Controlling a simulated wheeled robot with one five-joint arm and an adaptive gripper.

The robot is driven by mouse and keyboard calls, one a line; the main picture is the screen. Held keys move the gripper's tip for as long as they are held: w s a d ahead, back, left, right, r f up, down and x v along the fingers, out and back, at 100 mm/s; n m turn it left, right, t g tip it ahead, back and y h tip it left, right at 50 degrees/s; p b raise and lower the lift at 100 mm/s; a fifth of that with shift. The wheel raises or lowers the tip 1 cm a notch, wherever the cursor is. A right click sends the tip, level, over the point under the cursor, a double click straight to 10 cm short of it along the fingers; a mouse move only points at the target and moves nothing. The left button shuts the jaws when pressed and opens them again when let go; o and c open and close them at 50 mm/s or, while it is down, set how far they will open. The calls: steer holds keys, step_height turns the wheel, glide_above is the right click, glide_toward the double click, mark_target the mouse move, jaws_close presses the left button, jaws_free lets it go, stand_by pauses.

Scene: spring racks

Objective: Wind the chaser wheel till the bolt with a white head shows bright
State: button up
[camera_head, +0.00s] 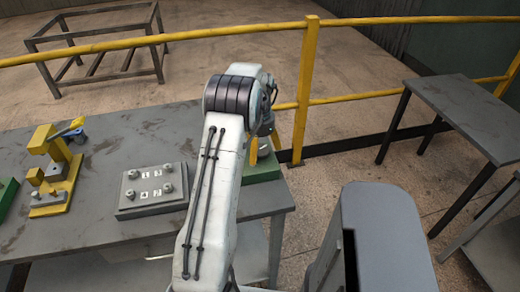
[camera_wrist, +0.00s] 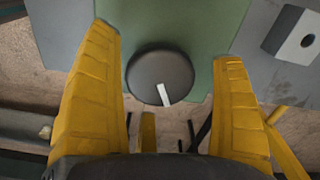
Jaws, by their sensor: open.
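In the wrist view a dark round wheel (camera_wrist: 160,72) with a white mark on its rim sits on a green block (camera_wrist: 188,22). My gripper (camera_wrist: 168,47) is open, with one yellow finger on each side of the wheel and a gap to it on both sides. The white mark points toward the lower edge of that view. I cannot make out a bolt with a white head or a bright one.
The grey bench (camera_head: 100,222) carries a grey box (camera_head: 152,205) with several knobs and white labels, and a yellow fixture (camera_head: 54,180) farther left. A yellow rail (camera_head: 305,85) runs behind the bench. A grey side table (camera_head: 470,110) stands at right.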

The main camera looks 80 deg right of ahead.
mark_target(260, 149)
step_height(260, 149, up, 12)
stand_by(0.8)
stand_by(0.8)
